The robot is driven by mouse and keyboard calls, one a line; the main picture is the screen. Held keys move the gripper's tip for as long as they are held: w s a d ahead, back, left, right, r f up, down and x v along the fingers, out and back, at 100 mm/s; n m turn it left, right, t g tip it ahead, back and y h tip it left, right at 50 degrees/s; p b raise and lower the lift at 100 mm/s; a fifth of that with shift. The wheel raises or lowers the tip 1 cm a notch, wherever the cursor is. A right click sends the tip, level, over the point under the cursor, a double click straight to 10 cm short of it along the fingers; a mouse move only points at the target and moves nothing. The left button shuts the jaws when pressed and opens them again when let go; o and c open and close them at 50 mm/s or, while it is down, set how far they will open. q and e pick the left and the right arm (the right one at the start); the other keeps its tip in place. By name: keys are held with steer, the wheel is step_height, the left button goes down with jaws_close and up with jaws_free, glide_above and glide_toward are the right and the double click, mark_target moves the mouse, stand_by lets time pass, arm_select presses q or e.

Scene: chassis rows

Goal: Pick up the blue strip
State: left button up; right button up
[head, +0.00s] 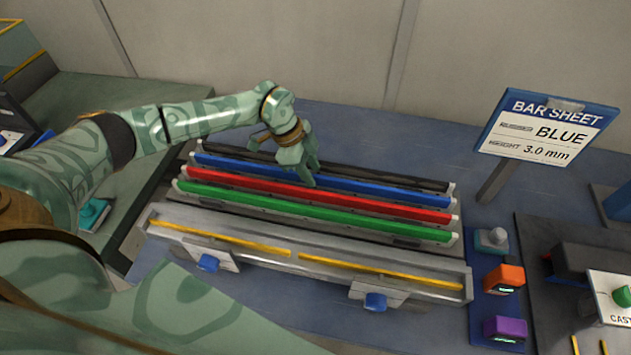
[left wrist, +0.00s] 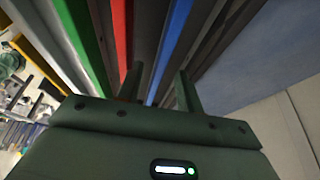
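The blue strip (head: 375,187) lies lengthwise in a rack, between a black strip (head: 345,168) behind and a red strip (head: 330,192) in front. My left gripper (head: 309,179) is over the blue strip near its middle, pointing down. In the left wrist view, the two fingers of my left gripper (left wrist: 159,72) are apart. The blue strip (left wrist: 172,45) runs through the gap between them, and I see no finger clearly pressed on it. How deep the fingertips reach is hard to tell. My right gripper is not in view.
A green strip (head: 320,216) lies in front of the red one. A metal trough (head: 210,225) with yellow bars and blue knobs stands nearer me. A sign (head: 548,127) reads BLUE, 3.0 mm. Orange (head: 504,278) and purple (head: 505,329) blocks sit at right.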

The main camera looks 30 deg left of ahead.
mark_target(315, 175)
arm_select(q)
steer(key=x, duration=0.3)
steer(key=shift+d, duration=0.1)
jaws_close()
steer(key=shift+r, duration=0.1)
steer(key=shift+w+r, duration=0.1)
